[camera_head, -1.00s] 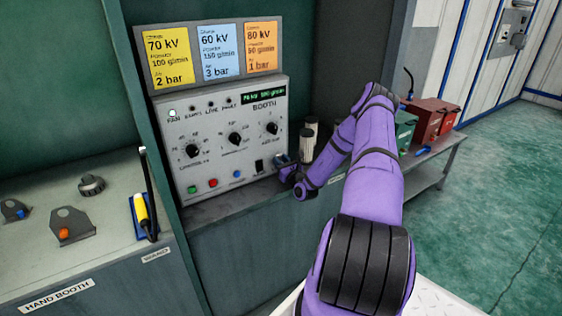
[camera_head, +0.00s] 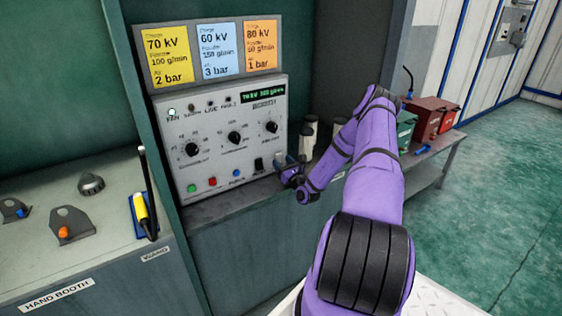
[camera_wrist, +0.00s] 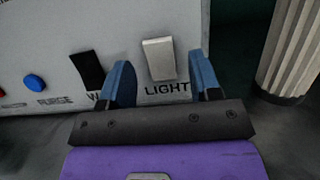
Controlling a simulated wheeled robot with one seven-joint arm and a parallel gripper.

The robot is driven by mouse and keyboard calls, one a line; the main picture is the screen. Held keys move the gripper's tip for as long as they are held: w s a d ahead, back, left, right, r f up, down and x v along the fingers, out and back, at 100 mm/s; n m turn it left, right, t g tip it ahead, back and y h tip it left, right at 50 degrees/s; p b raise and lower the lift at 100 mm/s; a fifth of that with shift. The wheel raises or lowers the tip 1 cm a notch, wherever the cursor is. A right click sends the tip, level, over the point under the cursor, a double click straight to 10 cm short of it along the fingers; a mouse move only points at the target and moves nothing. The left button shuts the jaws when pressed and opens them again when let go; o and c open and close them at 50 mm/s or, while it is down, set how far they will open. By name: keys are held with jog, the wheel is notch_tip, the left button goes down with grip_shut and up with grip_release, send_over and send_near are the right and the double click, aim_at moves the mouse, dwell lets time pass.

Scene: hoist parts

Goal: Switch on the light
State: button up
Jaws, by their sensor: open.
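The light switch (camera_wrist: 158,58) is a pale rocker above the printed word LIGHT on the grey control panel (camera_head: 215,160). My gripper (camera_wrist: 160,68) is open and empty in the wrist view. Its two blue fingers stand to the left and right of the light switch, with the rocker showing between them. I cannot tell whether they touch the panel. In the head view my gripper (camera_head: 284,166) is at the panel's lower right corner and hides most of the light switch there.
A black rocker (camera_wrist: 88,68) is left of the light switch, its label partly hidden by my left finger. A blue button (camera_wrist: 35,82) is farther left. A pale ribbed cylinder (camera_wrist: 290,50) stands close on the right. Red boxes (camera_head: 424,120) sit on a bench at right.

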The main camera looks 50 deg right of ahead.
jog(key=v, duration=0.9)
jog(key=shift+s, duration=0.1)
